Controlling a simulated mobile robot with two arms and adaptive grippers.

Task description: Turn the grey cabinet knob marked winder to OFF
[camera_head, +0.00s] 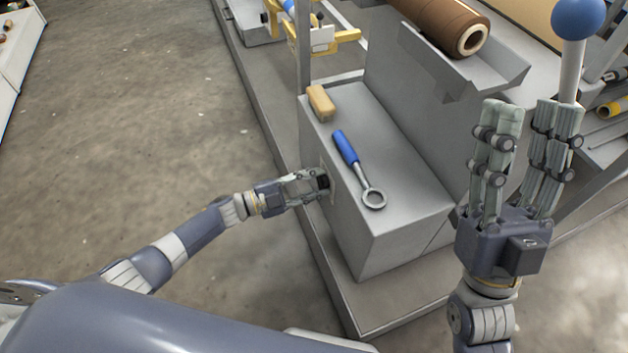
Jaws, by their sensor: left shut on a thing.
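The grey cabinet (400,222) stands in the middle of the head view. My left gripper (322,182) reaches its left side face and is shut on a small dark knob there. The knob is mostly hidden by the fingers, and its marking and pointer cannot be read. A pale plate edge shows around that spot. My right gripper (527,125) is raised at the right with its fingers pointing up, spread apart and empty. It is clear of the cabinet.
On the cabinet top lie a blue-handled ring wrench (358,168) and a tan block (320,102). A brown roll (445,22) lies behind. A lever with a blue ball (578,16) rises behind my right gripper. Open floor (130,130) lies left.

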